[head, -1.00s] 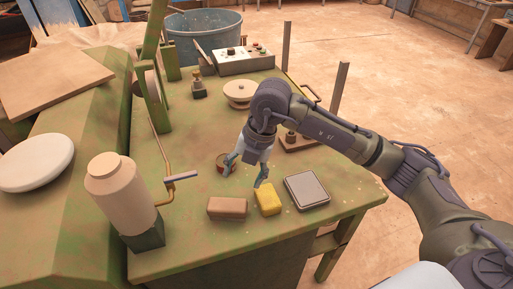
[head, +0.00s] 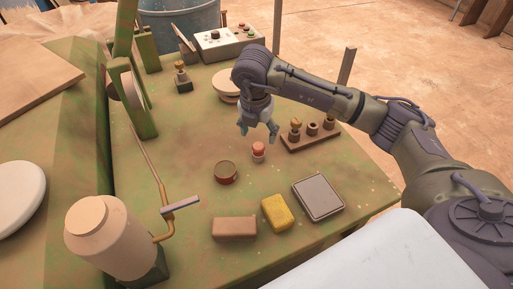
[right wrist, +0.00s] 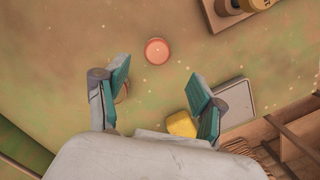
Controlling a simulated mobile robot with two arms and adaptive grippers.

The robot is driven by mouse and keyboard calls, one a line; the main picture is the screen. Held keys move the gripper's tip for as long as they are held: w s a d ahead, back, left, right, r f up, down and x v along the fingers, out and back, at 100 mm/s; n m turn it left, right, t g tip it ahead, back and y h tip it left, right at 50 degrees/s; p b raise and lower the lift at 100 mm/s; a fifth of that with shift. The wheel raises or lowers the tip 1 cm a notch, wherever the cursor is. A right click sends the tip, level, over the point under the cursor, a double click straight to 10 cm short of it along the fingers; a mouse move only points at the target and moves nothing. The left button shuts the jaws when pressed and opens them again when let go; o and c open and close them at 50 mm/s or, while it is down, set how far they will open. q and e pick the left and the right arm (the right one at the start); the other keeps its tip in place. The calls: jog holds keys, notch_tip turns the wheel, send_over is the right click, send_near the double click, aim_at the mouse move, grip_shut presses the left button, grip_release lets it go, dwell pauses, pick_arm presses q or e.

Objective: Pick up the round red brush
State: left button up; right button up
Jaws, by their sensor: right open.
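The round red brush (head: 258,149) stands upright on the green table as a small piece with a red top and a pale lower part. In the right wrist view its round red top (right wrist: 157,51) shows just beyond the gap between my fingers. My right gripper (head: 258,131) is open and empty above the table, a little behind and above the brush in the head view. Its two teal fingers (right wrist: 158,72) stand wide apart in the wrist view. The gripper does not touch the brush. My left gripper is in neither view.
A round reddish-brown tin (head: 226,173) sits left of the brush. A brown block (head: 235,229), a yellow sponge (head: 277,214) and a grey flat tray (head: 318,197) lie nearer the front. A board with pegs (head: 310,136) lies right. A crank handle (head: 180,205) stands left.

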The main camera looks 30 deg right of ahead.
aim_at(258, 146)
jog(key=f, duration=0.4)
jog(key=shift+w+d, duration=0.15)
jog(key=shift+d, duration=0.1)
jog(key=shift+w+f+p, duration=0.15)
jog(key=shift+f+p, duration=0.15)
jog(key=shift+f, duration=0.25)
jog(key=f, duration=0.2)
jog(key=f+p, duration=0.1)
jog(key=shift+w+d+f, duration=0.1)
jog(key=shift+w+f, duration=0.25)
jog(key=shift+f, duration=0.4)
jog(key=shift+c, duration=1)
jog(key=c, duration=1)
notch_tip(258, 146, up, 10)
jog(key=shift+r+b, duration=0.1)
jog(key=shift+b, duration=0.65)
jog(key=o, duration=0.6)
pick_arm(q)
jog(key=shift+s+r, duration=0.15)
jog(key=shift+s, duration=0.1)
pick_arm(e)
jog(key=c, duration=0.5)
